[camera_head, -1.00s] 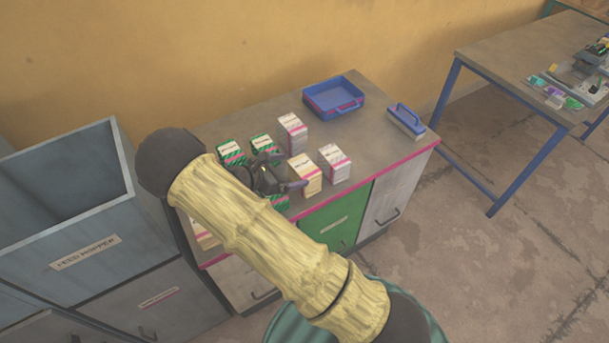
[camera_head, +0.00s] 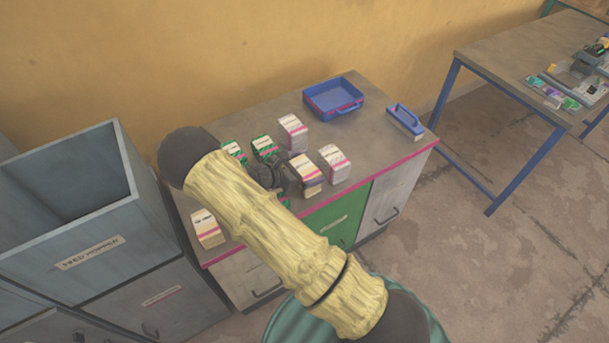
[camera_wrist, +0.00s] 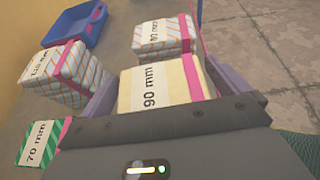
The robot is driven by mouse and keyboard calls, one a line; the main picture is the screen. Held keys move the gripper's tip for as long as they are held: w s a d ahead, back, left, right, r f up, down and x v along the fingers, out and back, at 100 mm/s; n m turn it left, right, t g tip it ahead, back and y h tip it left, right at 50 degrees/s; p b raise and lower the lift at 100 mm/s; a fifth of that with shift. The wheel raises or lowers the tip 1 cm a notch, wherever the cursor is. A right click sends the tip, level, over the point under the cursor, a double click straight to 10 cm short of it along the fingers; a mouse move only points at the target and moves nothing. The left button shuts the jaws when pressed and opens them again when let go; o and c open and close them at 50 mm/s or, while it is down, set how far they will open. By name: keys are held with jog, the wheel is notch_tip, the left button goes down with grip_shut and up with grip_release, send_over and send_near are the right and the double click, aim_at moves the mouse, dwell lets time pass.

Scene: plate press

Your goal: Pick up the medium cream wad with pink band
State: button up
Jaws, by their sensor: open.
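A cream wad with a pink band (camera_head: 306,175) stands on the counter in the head view. In the wrist view the cream wad (camera_wrist: 150,90) shows a "90 mm" label and lies between my fingers. My gripper (camera_wrist: 163,76) is open, with one purple finger on each side of this wad; I cannot tell whether they touch it. In the head view my gripper (camera_head: 286,180) is at the wad's left side, partly hidden by my arm. A second cream wad with a pink band (camera_head: 207,228) stands at the counter's front left.
White striped wads (camera_head: 292,132) (camera_head: 334,164) stand close behind and right of the cream one. Green striped wads (camera_head: 264,148) are to the left.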

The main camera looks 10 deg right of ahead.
dwell(0.3)
jog(key=c, duration=0.7)
jog(key=shift+r, duration=0.15)
jog(key=shift+c, duration=0.2)
notch_tip(320, 180, up, 10)
jog(key=shift+f+b, duration=0.1)
jog(key=shift+b, duration=0.55)
